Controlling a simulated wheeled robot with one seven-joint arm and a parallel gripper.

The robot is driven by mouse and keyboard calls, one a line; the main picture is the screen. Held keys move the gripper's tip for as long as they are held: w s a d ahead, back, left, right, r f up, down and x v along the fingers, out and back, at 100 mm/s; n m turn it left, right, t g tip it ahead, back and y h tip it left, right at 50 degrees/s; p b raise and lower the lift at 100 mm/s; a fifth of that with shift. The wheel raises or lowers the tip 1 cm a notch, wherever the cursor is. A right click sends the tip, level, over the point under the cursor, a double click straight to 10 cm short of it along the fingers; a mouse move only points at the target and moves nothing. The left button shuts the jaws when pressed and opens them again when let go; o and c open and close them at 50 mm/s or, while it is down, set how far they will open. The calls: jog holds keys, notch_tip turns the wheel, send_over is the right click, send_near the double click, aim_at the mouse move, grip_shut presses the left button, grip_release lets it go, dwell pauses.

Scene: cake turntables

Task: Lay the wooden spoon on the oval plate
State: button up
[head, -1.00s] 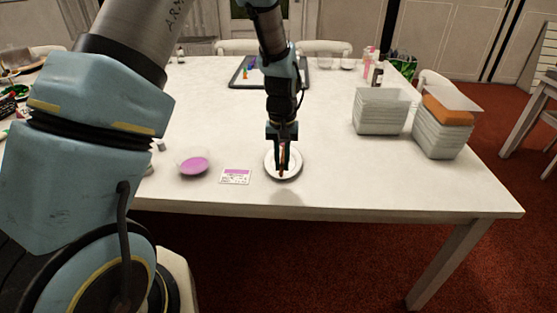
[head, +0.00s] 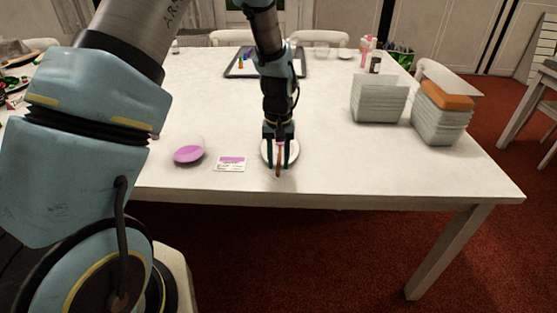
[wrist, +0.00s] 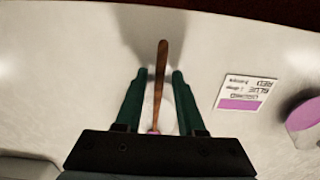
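The wooden spoon (head: 278,167) lies across the white plate (head: 295,151) near the table's front edge, its brown handle reaching past the near rim. In the wrist view the spoon (wrist: 160,75) runs between my two dark green fingers, with a clear gap on each side. A pinkish bit shows at its near end, and its bowl is mostly hidden by my gripper's body. My gripper (head: 278,165) is open, pointing down over the plate, astride the spoon. Part of the plate (wrist: 171,112) shows between the fingers; its full outline is hidden.
A dark tray (head: 240,68) lies behind.

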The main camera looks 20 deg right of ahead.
jog(key=shift+o, duration=0.7)
notch_tip(320, 180, up, 11)
jog(key=b, duration=0.1)
jog(key=shift+f, duration=0.1)
jog(key=s+a+r+n, duration=0.1)
jog(key=s+a+n, duration=0.1)
jog(key=a, duration=1.3)
jog(key=s+a+r+n+t, duration=0.1)
jog(key=s+a+r, duration=0.1)
jog(key=a, duration=1.3)
jog(key=shift+s+a+n+t, duration=0.3)
jog(key=shift+s+a+n, duration=0.1)
jog(key=shift+s, duration=0.2)
